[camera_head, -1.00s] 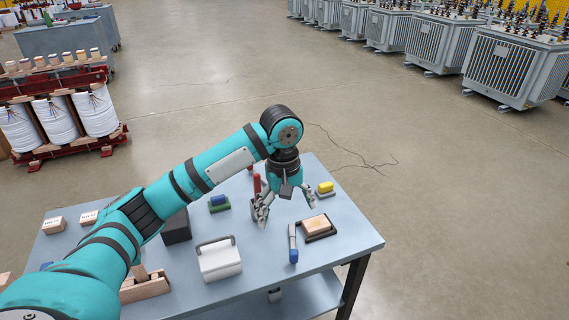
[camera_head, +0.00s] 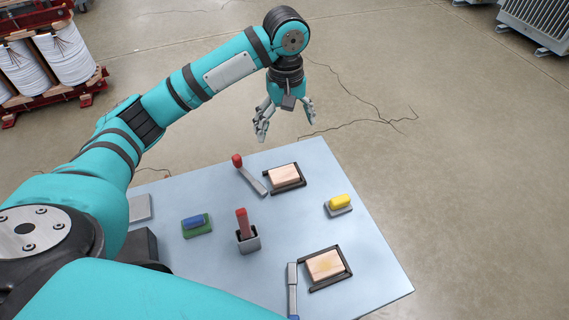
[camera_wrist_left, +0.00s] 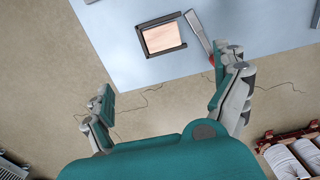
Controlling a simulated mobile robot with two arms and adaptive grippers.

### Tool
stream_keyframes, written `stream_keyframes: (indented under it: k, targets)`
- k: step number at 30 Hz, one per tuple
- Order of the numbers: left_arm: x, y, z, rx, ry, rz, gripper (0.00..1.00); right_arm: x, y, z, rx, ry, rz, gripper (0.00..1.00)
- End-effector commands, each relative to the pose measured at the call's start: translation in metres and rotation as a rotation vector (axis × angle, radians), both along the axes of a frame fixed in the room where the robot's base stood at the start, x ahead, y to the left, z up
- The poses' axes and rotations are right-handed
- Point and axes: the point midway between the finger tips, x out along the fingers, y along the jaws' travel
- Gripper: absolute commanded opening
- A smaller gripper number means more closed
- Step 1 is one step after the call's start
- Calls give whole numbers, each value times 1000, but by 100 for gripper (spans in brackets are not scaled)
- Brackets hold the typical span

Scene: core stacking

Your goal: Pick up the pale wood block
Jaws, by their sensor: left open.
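Two pale wood blocks lie in dark shallow frames on the table. One pale wood block (camera_head: 285,175) is near the far edge, beside a red-ended tool; the other (camera_head: 325,264) is near the front right. The far block also shows in the left wrist view (camera_wrist_left: 163,38). My left gripper (camera_head: 287,122) is open and empty, with its fingers spread. It hangs in the picture just beyond the table's far edge, apart from the far block. In the left wrist view its fingertips (camera_wrist_left: 165,90) spread below the block's frame. My right gripper is not in view.
The grey-blue table (camera_head: 375,255) also holds a red-handled piece in a grey cup (camera_head: 247,241), a blue block on a green base (camera_head: 196,224), a yellow piece on a grey base (camera_head: 340,204) and a blue-ended tool (camera_head: 292,288). Open floor lies beyond the table.

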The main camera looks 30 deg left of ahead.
Motion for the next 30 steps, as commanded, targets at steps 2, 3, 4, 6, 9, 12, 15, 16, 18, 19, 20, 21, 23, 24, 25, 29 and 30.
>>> stream_keyframes:
  k: [2,3,4,6,9,12,15,16,18,19,20,21,23,24,25,29,30]
  targets:
    - [-2,1,-18,2,6,0,98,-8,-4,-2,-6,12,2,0]
    - [-2,1,-27,2,7,0,98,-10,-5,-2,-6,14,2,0]
    - [-1,1,-33,2,5,1,98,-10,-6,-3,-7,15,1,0]
    - [-2,1,-49,2,6,1,98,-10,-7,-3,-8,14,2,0]
    - [-2,1,-71,2,5,0,98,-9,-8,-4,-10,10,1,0]
    - [-2,1,-89,2,5,0,98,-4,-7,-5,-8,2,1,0]
    - [-1,1,-103,1,3,0,98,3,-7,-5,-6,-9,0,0]
    - [-1,1,-105,1,3,0,98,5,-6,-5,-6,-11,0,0]
    - [-1,1,-110,1,1,0,98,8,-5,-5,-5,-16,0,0]
    - [-1,1,-111,1,1,0,98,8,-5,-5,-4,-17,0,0]
    - [-1,1,-112,1,1,0,98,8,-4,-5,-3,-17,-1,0]
    - [-2,2,-115,2,2,0,98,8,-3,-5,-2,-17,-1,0]
    - [-2,3,-121,2,2,1,98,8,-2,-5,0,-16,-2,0]
    - [-3,4,-128,3,4,1,98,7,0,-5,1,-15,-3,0]
    - [-4,5,-132,2,4,1,98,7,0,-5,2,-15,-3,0]
    - [-4,6,-152,1,4,1,98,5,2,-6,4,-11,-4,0]
    - [-4,6,-156,1,3,0,98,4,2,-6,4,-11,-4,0]
